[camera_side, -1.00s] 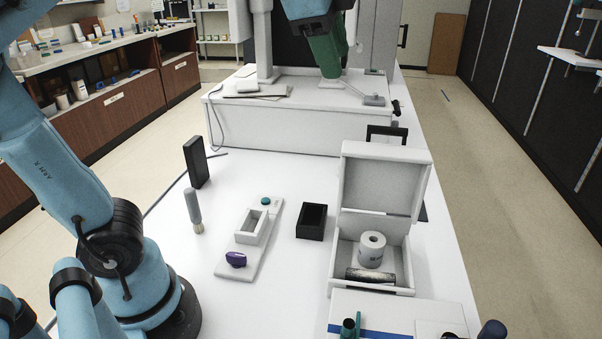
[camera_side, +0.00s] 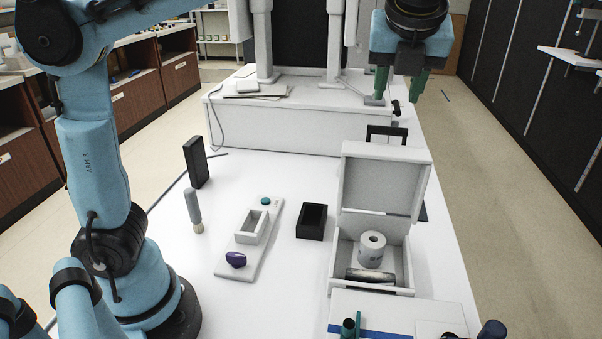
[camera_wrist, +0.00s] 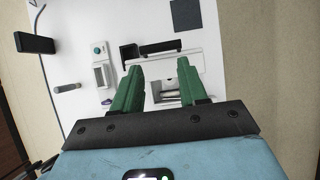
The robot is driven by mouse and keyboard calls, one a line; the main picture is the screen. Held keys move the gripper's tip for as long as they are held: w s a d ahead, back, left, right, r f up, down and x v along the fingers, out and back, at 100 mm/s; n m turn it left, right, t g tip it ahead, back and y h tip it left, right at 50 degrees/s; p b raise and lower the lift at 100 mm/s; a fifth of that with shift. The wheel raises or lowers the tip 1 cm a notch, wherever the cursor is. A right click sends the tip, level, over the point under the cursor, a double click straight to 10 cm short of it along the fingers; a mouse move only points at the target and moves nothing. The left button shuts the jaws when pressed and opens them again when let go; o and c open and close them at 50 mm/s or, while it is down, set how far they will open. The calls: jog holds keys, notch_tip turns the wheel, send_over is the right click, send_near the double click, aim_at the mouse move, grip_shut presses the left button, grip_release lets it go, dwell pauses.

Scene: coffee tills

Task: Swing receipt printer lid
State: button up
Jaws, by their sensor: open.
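The receipt printer (camera_side: 343,262) is a white box at the right of the table in the side view. Its lid (camera_side: 385,185) stands up, hinged at the back, and the inside is exposed. A white paper roll (camera_side: 371,251) and a dark roller (camera_side: 370,275) sit inside. My gripper (camera_side: 401,98) has green fingers and is open and empty, high above and behind the lid, not touching it. In the wrist view, my gripper (camera_wrist: 158,80) has its fingers spread with the printer (camera_wrist: 185,92) beyond and between them, partly hidden by the right finger.
A small black bin (camera_side: 312,222) and a white tray (camera_side: 232,262) with a purple knob stand left of the printer. A brush (camera_side: 193,211) and a black block (camera_side: 196,163) are farther left. A black frame (camera_side: 387,131) stands behind the lid.

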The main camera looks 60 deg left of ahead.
aim_at(388, 128)
jog(key=x, duration=0.8)
jog(key=shift+s+f, duration=0.1)
jog(key=shift+f, duration=0.6)
jog(key=shift+c, duration=0.4)
grip_shut()
jog(key=shift+c, duration=1)
grip_release()
jog(key=shift+r, duration=0.1)
